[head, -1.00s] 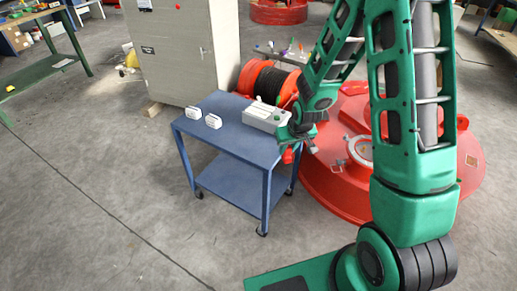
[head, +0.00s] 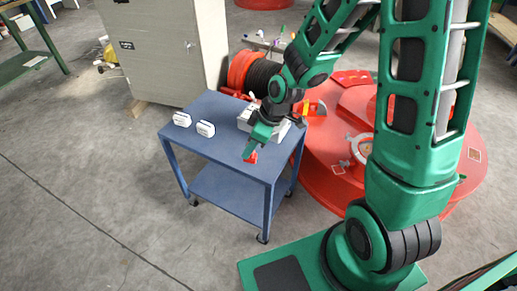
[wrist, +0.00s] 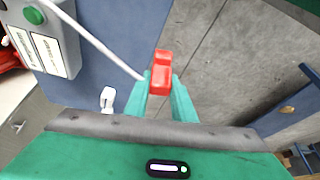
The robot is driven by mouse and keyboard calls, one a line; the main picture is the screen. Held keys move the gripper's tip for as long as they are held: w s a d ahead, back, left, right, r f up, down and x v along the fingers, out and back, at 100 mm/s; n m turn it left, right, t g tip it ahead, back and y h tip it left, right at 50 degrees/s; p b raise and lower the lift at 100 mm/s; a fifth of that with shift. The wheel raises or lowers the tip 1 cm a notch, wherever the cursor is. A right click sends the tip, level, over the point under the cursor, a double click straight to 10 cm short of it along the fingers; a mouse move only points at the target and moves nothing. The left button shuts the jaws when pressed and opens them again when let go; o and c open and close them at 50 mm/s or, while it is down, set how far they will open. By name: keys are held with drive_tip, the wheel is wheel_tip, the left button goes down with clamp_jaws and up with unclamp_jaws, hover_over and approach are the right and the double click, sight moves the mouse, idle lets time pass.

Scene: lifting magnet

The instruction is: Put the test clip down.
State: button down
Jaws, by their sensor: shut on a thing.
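The test clip (wrist: 161,72) is small and red. My gripper (wrist: 160,92) is shut on it, with a green finger on each side. In the head view the red clip (head: 251,157) shows at the tip of my gripper (head: 256,146), in front of the blue cart's top (head: 215,150). In the wrist view the clip appears near the cart's edge, with grey floor behind it. I cannot tell how high it is above the cart top.
A grey box (head: 245,122) with a green button (wrist: 34,15) stands on the cart, partly hidden by my arm. A pale cable or rod (wrist: 95,40) runs towards my gripper. The cart's front left is clear. The red magnet (head: 325,180) lies right.

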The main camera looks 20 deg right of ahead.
drive_tip(key=shift+w+d+f, duration=1.1)
drive_tip(key=shift+w+f, duration=0.1)
drive_tip(key=shift+f, duration=0.45)
drive_tip(key=shift+w+d+f, duration=1.05)
drive_tip(key=shift+w+f, duration=0.15)
drive_tip(key=shift+f, duration=0.5)
drive_tip(key=shift+w+d+f, duration=1.1)
drive_tip(key=shift+w+f, duration=0.1)
drive_tip(key=shift+f, duration=0.45)
drive_tip(key=c, duration=1.5)
unclamp_jaws()
drive_tip(key=shift+r, duration=0.1)
drive_tip(key=v, duration=1.2)
